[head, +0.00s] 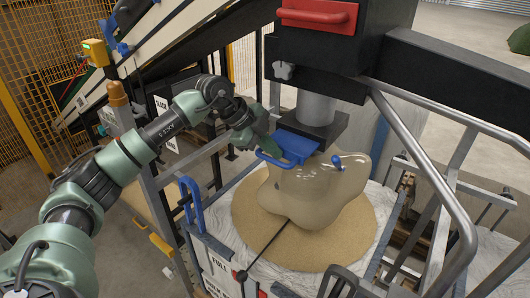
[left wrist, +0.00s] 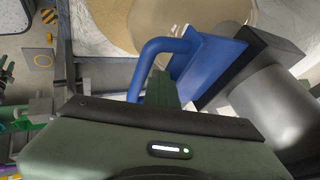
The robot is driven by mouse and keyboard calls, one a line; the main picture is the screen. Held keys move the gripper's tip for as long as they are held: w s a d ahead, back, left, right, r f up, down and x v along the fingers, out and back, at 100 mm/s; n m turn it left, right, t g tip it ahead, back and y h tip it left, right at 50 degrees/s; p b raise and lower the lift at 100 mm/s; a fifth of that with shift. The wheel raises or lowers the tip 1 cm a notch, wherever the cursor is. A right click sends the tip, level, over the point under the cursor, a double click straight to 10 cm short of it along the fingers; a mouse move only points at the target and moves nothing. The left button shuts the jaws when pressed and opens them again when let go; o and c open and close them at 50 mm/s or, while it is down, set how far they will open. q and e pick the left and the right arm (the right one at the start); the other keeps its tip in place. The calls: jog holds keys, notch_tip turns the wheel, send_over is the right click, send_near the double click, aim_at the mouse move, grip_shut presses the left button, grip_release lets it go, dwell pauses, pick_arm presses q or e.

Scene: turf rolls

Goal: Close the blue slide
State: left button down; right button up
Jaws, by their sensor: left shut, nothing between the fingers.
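The blue slide (head: 296,146) is a flat plate with a loop handle, sticking out to the left of a black block under a grey spout. In the left wrist view the slide's plate (left wrist: 207,68) meets the dark block, and its handle curves toward the camera. My left gripper (head: 265,146) is shut and empty at the slide's handle side. Its fingers (left wrist: 160,88) show close to the handle and plate; I cannot tell whether they touch. My right gripper cannot be made out.
Below the spout, a translucent brownish bag-like shape (head: 318,192) stands on a round sandy patch (head: 245,220). A black housing with a red handle (head: 318,14) is above. Metal rails (head: 440,190) are at right; a blue hooped handle (head: 190,203) stands at left.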

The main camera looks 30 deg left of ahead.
pick_arm(q)
jog(key=w, duration=0.3)
jog(key=w+d+p, duration=0.1)
jog(key=w, duration=0.4)
jog(key=shift+w+d+r, duration=0.1)
jog(key=shift+w+d, duration=0.05)
jog(key=shift+w, duration=0.25)
jog(key=shift+r, duration=0.1)
jog(key=shift+p, duration=0.3)
